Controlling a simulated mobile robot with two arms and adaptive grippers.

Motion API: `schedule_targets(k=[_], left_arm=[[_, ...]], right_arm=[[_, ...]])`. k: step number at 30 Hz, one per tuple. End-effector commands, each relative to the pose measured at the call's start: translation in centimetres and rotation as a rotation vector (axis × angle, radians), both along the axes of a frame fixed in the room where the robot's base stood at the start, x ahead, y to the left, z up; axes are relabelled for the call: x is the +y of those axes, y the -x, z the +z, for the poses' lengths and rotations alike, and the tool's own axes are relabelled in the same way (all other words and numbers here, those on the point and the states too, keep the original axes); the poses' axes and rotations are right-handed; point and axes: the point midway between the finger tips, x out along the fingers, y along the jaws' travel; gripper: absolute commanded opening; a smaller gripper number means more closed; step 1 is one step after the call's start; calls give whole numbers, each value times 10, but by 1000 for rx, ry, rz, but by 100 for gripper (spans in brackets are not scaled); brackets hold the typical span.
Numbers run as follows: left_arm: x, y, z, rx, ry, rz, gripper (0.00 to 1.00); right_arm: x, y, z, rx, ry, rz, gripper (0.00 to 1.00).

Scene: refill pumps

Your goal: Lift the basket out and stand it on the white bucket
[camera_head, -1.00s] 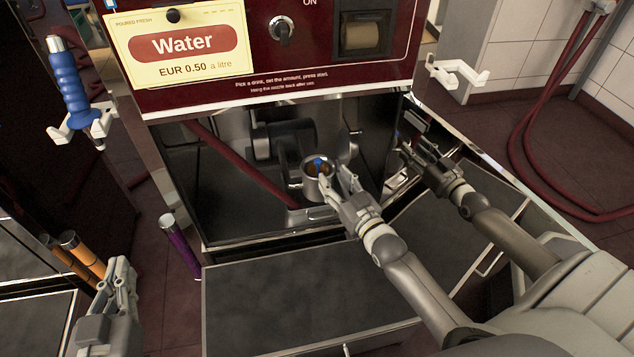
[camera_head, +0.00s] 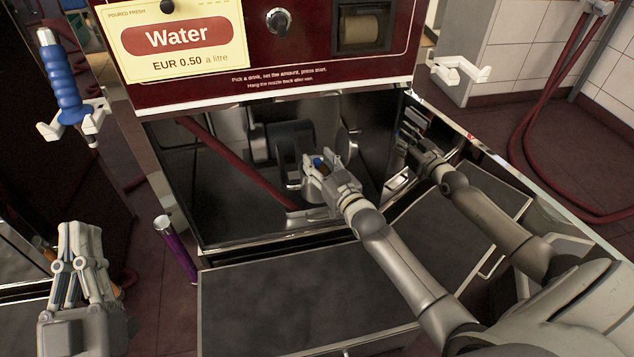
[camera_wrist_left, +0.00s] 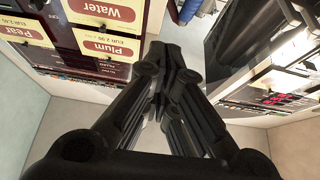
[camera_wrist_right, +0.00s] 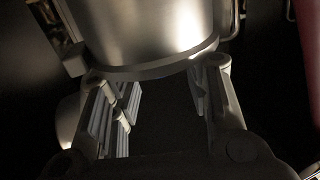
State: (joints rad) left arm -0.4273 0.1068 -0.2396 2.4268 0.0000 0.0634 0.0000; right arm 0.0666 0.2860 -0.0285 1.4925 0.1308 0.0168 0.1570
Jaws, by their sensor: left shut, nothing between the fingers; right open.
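In the right wrist view the steel cylinder (camera_wrist_right: 150,35) is large and close, above and between the open fingertips (camera_wrist_right: 153,76). I cannot tell if they touch it. My left gripper (camera_head: 80,232) is shut and empty at the lower left. I do not see a white bucket.
The Water machine's recess has shiny side walls; the right wall (camera_head: 470,190) mirrors my arm. A red hose (camera_head: 235,165) crosses the recess. A dark panel (camera_head: 300,300) lies in front. A blue nozzle (camera_head: 62,85) hangs on a white holder at the left.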

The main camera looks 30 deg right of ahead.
Motion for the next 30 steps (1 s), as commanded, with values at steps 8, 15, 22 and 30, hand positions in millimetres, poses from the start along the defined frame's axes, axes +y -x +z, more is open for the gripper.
schedule_targets(k=[8, 15, 22, 30], left_arm=[[1, 11, 18, -115, 33, -6, 0], [1, 12, 19, -119, 34, -6, 0], [1, 12, 19, -118, 34, -6, 0], [1, 12, 19, -117, 34, -6, 0]], right_arm=[[0, -14, 0, 0, 0, 0, 44], [0, -15, 0, 0, 0, 0, 44], [0, -15, 0, 0, 1, 0, 16], [0, -15, 1, -1, 1, 0, 4]])
